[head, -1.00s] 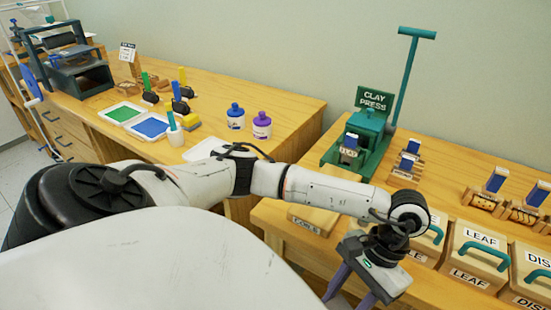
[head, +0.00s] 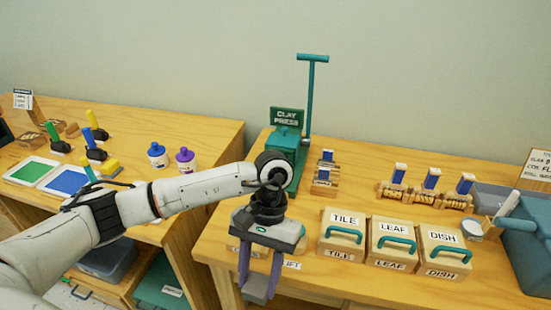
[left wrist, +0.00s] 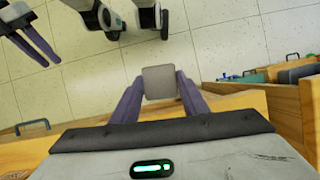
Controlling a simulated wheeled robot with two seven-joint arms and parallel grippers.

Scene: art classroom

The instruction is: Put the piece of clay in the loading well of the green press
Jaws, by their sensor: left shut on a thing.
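A small grey block, the piece of clay (head: 256,289), is held between the purple fingers of my left gripper (head: 259,280). It also shows in the left wrist view (left wrist: 160,82), with a finger against each side. My left gripper points down at the front edge of the right table, in front of and apart from the press. The green press (head: 286,142) stands at the back of that table, with a tall lever and a CLAY PRESS sign. My left arm covers its lower front, and I cannot make out the loading well. My right gripper (left wrist: 36,38) appears open and empty in the left wrist view.
TILE (head: 341,237), LEAF (head: 392,243) and DISH (head: 443,248) boxes stand right of my left gripper. Several blue-handled stamps (head: 431,183) stand behind them. Paint bottles (head: 158,155) and trays stand on the left table, beyond a gap.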

